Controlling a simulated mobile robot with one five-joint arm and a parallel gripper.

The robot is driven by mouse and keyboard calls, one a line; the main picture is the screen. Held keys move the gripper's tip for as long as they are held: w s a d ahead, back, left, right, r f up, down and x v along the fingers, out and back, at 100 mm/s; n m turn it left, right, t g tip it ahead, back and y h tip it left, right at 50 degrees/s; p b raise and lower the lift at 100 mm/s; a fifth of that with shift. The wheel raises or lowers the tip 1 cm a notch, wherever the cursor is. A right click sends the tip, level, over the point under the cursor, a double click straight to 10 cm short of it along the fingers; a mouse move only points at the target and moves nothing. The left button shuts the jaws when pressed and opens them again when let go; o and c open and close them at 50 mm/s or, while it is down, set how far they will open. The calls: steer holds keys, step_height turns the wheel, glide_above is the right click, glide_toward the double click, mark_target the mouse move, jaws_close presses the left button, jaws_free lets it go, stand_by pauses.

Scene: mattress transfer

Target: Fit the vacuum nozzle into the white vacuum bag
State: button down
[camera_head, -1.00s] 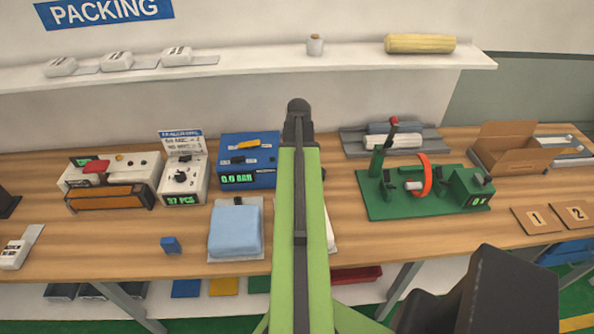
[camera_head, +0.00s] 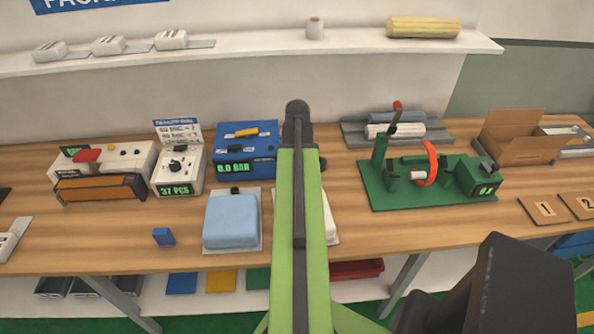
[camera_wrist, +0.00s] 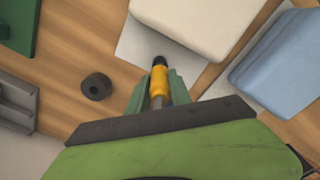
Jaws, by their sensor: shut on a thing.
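In the wrist view my gripper (camera_wrist: 157,92) is shut on the vacuum nozzle (camera_wrist: 159,80), which has a yellow body and a black tip. The tip points at the pale sheet edge (camera_wrist: 140,50) of the white vacuum bag (camera_wrist: 190,18) and lies over it. I cannot tell whether it touches or has entered. The bag's thick white body is just beyond the tip. In the head view my green arm hides most of the white bag (camera_head: 331,222), and my gripper is hidden.
A light blue bag (camera_head: 230,220) lies left of the white one. Behind are the blue pump (camera_head: 246,168) reading 0.0 BAR and a counter (camera_head: 178,175). A green fixture (camera_head: 400,195) stands at right. A black ring (camera_wrist: 96,87) lies on bare wood left of my gripper.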

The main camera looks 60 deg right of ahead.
steer(key=shift+f+b, duration=1.5)
steer(key=shift+f, duration=0.1)
stand_by(1.0)
steer(key=c, duration=1.1)
jaws_free()
steer(key=shift+r, duration=0.15)
step_height(320, 180, up, 17)
steer(key=p, duration=1.7)
steer(key=shift+r, duration=0.1)
